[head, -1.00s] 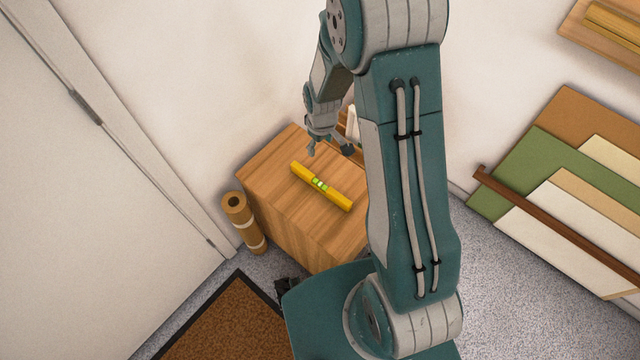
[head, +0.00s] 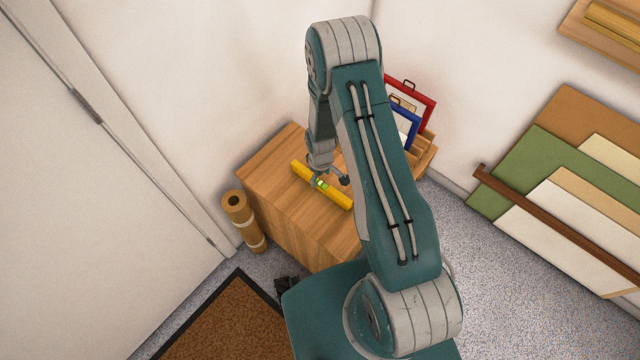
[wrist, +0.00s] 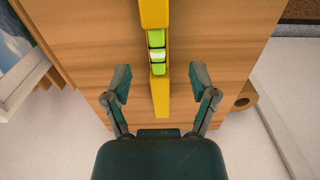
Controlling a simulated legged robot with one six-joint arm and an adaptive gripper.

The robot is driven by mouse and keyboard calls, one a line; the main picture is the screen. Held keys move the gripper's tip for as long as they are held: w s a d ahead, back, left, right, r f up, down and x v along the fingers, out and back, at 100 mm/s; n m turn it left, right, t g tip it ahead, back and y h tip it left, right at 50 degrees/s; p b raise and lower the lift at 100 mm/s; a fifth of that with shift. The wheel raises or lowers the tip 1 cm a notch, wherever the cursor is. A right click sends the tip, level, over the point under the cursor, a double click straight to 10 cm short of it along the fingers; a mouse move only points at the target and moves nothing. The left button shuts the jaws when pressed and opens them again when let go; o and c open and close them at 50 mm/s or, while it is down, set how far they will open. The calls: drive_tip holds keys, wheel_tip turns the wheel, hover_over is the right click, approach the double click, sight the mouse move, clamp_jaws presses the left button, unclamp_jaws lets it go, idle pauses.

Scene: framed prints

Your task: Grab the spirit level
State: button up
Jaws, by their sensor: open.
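The yellow spirit level (head: 336,196) with green vials lies on top of a wooden cabinet (head: 270,165). My gripper (head: 330,182) is over the middle of the level in the head view and hides part of it. In the wrist view the level (wrist: 154,15) runs up the picture between the two open fingers of my gripper (wrist: 158,83). There is a gap on each side, and neither finger appears to touch it. Whether the fingertips are level with it in height is hard to tell.
Red and blue frames (head: 410,100) stand in a wooden rack at the cabinet's back right. A brown roll (head: 243,222) stands left of the cabinet. Boards (head: 560,185) lean on the right wall. A corner of a framed print (wrist: 22,60) shows in the wrist view.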

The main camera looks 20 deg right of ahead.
sight(321, 181)
wheel_tip(321, 181, down, 4)
drive_tip(key=shift+w, duration=0.15)
clamp_jaws()
drive_tip(key=shift+r, duration=0.15)
